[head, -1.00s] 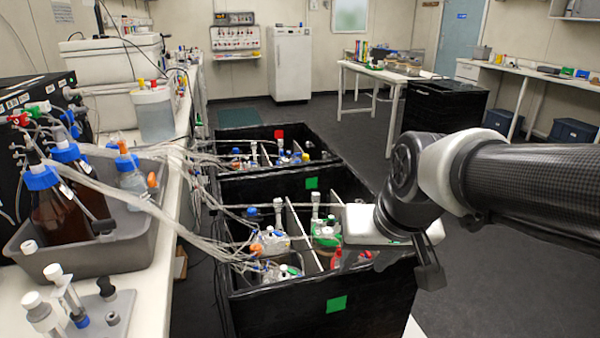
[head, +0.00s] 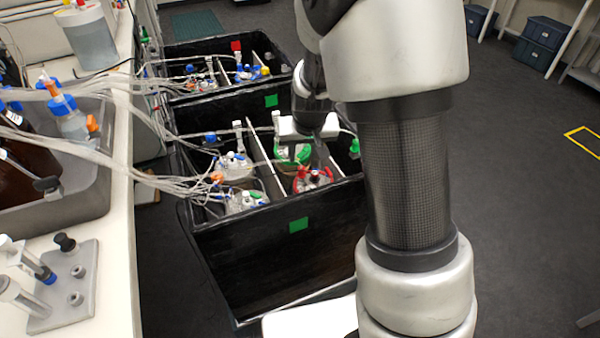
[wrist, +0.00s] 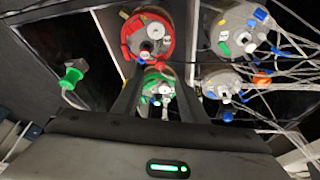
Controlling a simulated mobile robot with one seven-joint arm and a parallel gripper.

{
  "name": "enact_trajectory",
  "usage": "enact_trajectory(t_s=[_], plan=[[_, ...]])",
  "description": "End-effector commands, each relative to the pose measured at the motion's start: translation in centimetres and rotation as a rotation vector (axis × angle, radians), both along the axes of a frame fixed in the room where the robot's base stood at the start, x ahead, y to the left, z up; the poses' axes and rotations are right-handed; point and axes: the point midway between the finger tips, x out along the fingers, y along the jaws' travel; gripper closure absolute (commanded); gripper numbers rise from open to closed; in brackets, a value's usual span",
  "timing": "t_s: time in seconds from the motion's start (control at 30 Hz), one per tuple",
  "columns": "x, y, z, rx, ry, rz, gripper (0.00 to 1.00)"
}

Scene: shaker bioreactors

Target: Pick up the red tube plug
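A bioreactor vessel with a red ring (wrist: 168,42) stands in a compartment of the near black box; it also shows in the head view (head: 313,181). A small red-orange piece (wrist: 163,67) at its lower edge in the wrist view may be the red tube plug; it is too small to be sure. My gripper (wrist: 159,75) points down over the box. Its two dark fingers are apart, with nothing seen held between them. The red-orange piece appears between the fingertips, but whether it is at their height I cannot tell. In the head view my arm partly hides the gripper.
A green-marked vessel (wrist: 158,90) appears between the fingers. Two more vessels (wrist: 240,28) (wrist: 222,84) with many clear tubes stand to the right. A green plug (wrist: 72,76) hangs at left. Black box walls (head: 290,255) and a divider (head: 268,180) surround the vessels.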

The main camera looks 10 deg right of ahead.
Motion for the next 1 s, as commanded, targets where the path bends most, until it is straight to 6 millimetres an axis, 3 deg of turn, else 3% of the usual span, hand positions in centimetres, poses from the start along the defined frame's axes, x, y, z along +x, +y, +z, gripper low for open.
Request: enact_trajectory(t_s=[0.1, 0.37, 0.63, 1.0], plan=[[0.8, -0.1, -2.4, 0.0, 0.002, -0.001, 0.61], [1.7, -0.1, -4.0, 0.001, -0.001, -0.002, 0.61], [3.1, -0.2, -7.6, 0.0, 0.001, -0.001, 0.61], [3.6, -0.2, -8.4, 0.001, -0.001, -0.001, 0.63]])
